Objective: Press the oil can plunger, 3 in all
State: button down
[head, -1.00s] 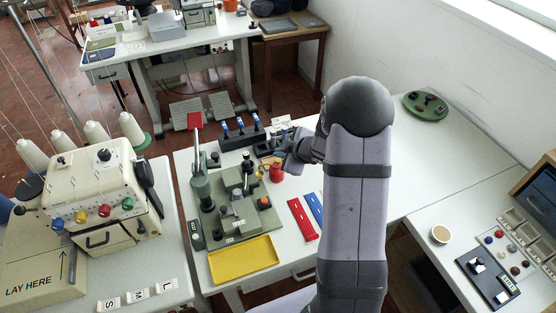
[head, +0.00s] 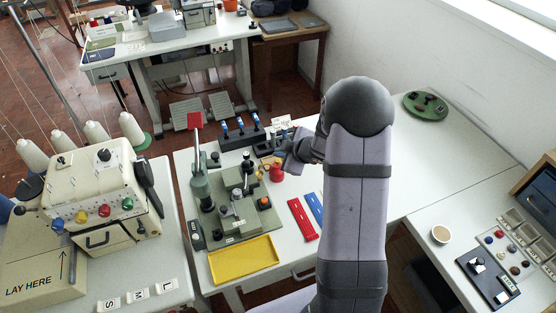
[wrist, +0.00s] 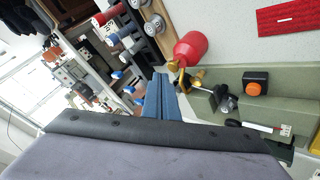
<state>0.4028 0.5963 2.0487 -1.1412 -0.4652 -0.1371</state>
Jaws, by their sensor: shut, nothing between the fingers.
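The red oil can (head: 276,174) stands on the white table just right of the green machine base. In the wrist view the oil can (wrist: 195,49) appears tilted by the camera angle, with brass fittings (wrist: 176,66) at its top end. My gripper (head: 282,158) is just above and behind the can in the head view. In the wrist view my blue fingers (wrist: 159,82) are closed together and empty, close to the brass fittings. I cannot tell whether they touch the plunger, which I cannot make out separately.
The green clamp machine (head: 236,212) stands left of the can, with a yellow tray (head: 243,261) in front. A dark rack with blue-topped pieces (head: 240,130) is behind. Red (head: 303,219) and blue (head: 315,208) strips lie to the right. The table's right middle is clear.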

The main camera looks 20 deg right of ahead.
jog(key=shift+f, duration=0.2)
jog(key=shift+f, duration=0.25)
jog(key=shift+f+b, duration=0.75)
jog(key=shift+b, duration=0.1)
dwell(0.9)
jog(key=shift+r, duration=0.2)
jog(key=shift+r+p, duration=1)
jog(key=shift+p, duration=0.2)
jog(key=shift+r, duration=0.1)
notch_tip(320, 180, up, 5)
jog(key=p, duration=0.5)
dwell(0.5)
